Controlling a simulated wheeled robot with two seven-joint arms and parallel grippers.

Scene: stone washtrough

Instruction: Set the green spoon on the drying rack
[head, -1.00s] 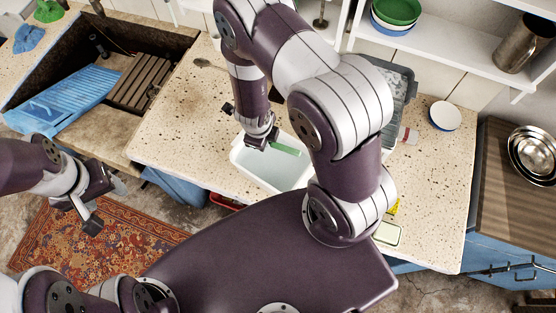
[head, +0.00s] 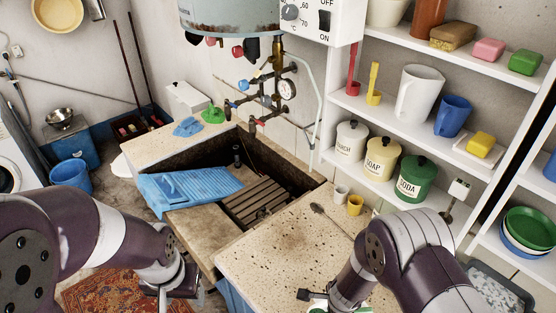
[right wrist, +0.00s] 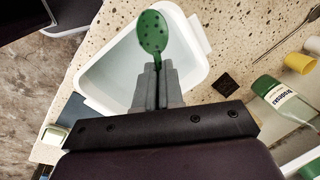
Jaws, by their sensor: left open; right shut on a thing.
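The green spoon (right wrist: 153,33), with holes in its bowl, is gripped between the fingers of my right gripper (right wrist: 157,78). In the right wrist view its bowl points away from the gripper, above a white tub (right wrist: 92,88). The handle is hidden by the fingers. In the head view my right gripper (head: 318,298) is at the bottom edge, partly cut off. My left gripper (head: 186,288) is open and empty near the bottom edge, left of the counter. A grey container (head: 503,292) at the lower right may be the drying rack; only part shows.
A metal spoon (head: 325,217) and small cups lie on the speckled counter (head: 265,255). A bottle (right wrist: 282,98) is right of the tub.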

